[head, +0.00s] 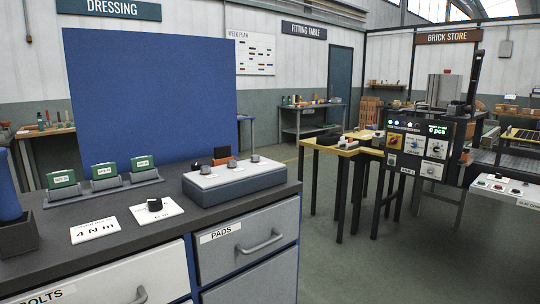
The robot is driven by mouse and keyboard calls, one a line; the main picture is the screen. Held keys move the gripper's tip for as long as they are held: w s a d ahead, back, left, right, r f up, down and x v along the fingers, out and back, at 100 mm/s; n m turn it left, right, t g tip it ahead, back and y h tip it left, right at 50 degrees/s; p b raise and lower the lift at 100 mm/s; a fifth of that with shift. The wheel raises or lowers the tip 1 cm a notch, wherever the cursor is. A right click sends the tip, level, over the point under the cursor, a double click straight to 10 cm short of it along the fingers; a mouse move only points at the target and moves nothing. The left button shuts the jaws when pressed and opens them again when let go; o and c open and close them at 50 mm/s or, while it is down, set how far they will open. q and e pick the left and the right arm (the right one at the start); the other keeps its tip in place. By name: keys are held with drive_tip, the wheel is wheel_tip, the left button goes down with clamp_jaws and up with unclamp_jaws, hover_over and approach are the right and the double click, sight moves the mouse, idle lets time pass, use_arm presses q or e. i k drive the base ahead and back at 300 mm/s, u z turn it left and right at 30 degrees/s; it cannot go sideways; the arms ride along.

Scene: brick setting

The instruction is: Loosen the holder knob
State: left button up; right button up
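A black knob (154,204) sits on a small white plate (170,210) on the dark worktop at left. I cannot tell for sure whether it is the holder knob. A grey-blue block (240,184) with a white top plate and several small grey and orange knobs or buttons stands to its right. On the far machine a dark control panel (391,155) carries more knobs, including a white dial (437,148). Neither of my grippers is in view.
The worktop (110,252) also holds a "4 N m" card (95,230), green-fronted boxes in grey stands (103,170) and a blue upright object (8,185) in a dark holder. A blue panel (150,95) rises behind.

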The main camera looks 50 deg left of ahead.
sight(195, 166)
drive_tip(key=i, duration=2.05)
drive_tip(key=u, duration=2.15)
